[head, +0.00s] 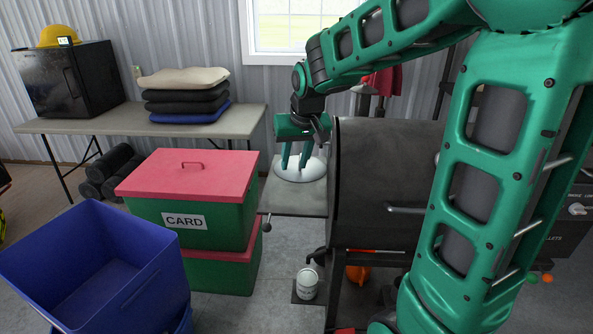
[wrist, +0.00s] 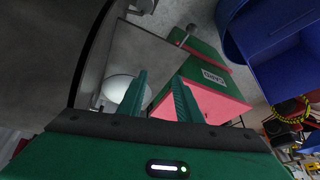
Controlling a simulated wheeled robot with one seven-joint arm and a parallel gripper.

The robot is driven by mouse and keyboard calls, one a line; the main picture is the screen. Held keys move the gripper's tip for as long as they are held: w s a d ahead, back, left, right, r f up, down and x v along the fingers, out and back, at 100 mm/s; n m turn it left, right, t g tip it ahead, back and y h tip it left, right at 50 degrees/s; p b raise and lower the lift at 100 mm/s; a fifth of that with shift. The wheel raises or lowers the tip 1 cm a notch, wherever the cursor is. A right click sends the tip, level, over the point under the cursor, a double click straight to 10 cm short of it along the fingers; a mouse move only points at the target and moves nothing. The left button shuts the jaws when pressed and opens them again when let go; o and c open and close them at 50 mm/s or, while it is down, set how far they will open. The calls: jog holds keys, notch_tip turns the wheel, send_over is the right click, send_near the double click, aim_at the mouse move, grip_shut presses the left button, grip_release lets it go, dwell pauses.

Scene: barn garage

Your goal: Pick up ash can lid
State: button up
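A round, pale lid-like disc (head: 312,171) lies on the side shelf (head: 298,205) of the dark barrel smoker. I take it for the ash can lid; no handle on it can be made out. It shows in the wrist view (wrist: 116,88), partly hidden behind a finger. In the wrist view the fingertips (wrist: 160,78) are apart, with the disc beside and behind the left finger. Whether a finger touches it cannot be told.
The smoker barrel (head: 385,185) stands right of the shelf. Green boxes with a red lid (head: 180,172), marked CARD, stand close on the left. A blue bin (head: 95,265) is at the front left. A small white can (head: 307,283) is below the shelf.

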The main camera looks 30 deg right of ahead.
jog(key=w+d+f+m+h, duration=0.1)
jog(key=w+d+f+m, duration=0.2)
jog(key=w+d, duration=0.7)
jog(key=w+d+f+m, duration=0.35)
jog(key=w+d, duration=0.25)
jog(key=w, duration=0.7)
jog(key=shift+n, duration=0.45)
jog(key=x, duration=1)
jog(key=shift+d, duration=0.1)
grip_shut()
